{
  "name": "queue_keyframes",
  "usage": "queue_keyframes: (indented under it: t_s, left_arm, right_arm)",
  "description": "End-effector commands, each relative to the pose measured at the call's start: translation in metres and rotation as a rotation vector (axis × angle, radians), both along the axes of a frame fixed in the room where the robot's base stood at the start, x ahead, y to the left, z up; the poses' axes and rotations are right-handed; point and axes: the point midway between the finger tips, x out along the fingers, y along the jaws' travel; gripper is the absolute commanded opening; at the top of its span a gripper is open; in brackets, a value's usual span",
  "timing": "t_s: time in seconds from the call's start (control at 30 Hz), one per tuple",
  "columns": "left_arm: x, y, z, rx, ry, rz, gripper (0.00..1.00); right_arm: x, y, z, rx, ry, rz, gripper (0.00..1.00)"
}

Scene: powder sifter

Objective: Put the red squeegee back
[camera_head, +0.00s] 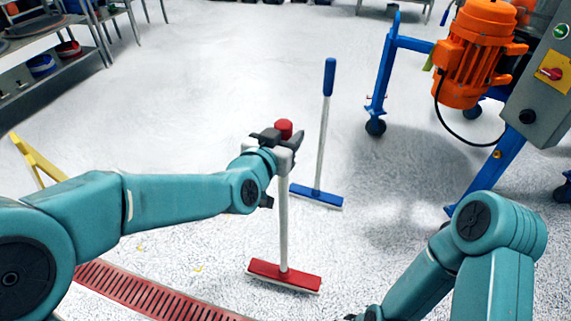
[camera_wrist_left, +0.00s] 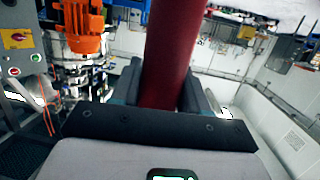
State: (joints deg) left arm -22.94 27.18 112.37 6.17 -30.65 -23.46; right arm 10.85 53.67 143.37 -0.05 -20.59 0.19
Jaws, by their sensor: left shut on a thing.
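The red squeegee (camera_head: 284,275) stands upright near the middle of the head view, its red head low over or on the floor; I cannot tell if it touches. My left gripper (camera_head: 284,140) is shut on the handle near its top, and the red handle end shows just above the fingers. In the left wrist view the red handle (camera_wrist_left: 172,50) runs between the fingers of my left gripper (camera_wrist_left: 165,95). My right arm shows at the lower right; its gripper is mostly cut off at the bottom edge, so its fingers cannot be read.
A blue squeegee (camera_head: 316,195) stands upright just behind the red one. A red floor grate (camera_head: 150,294) lies at lower left, by a yellow frame (camera_head: 38,162). An orange motor (camera_head: 478,55) on a blue wheeled frame (camera_head: 384,75) stands right. Metal shelves (camera_head: 55,75) stand at upper left.

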Motion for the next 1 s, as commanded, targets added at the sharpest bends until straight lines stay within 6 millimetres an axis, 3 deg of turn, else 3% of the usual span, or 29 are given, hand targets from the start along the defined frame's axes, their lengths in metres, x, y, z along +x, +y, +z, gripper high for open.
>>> queue_keyframes:
  t_s: [0.1, 0.4, 0.87, 0.9, 0.97, 1.0]
  left_arm:
    - [0.0, 0.0, -0.006, -0.003, -0.005, 0.001, 0.0]
    - [0.0, 0.0, -0.054, -0.003, -0.005, 0.001, 0.0]
    - [0.0, 0.0, -0.06, -0.003, -0.007, 0.001, 0.0]
    - [0.0, 0.0, -0.063, -0.001, 0.0, -0.001, 0.47]
    - [0.0, 0.0, -0.062, -0.001, 0.0, -0.001, 0.67]
    - [0.0, 0.0, -0.062, -0.001, 0.0, -0.001, 0.7]
  right_arm:
    - [0.001, -0.001, -0.004, 0.0, -0.002, -0.003, 1.0]
    - [0.005, -0.004, -0.021, -0.004, -0.008, -0.017, 1.0]
    - [0.006, -0.005, -0.025, -0.004, -0.01, -0.02, 1.0]
    - [0.006, -0.005, -0.025, -0.004, -0.01, -0.021, 1.0]
    - [0.006, -0.005, -0.024, -0.004, -0.01, -0.021, 1.0]
    - [0.006, -0.005, -0.024, -0.004, -0.01, -0.021, 1.0]
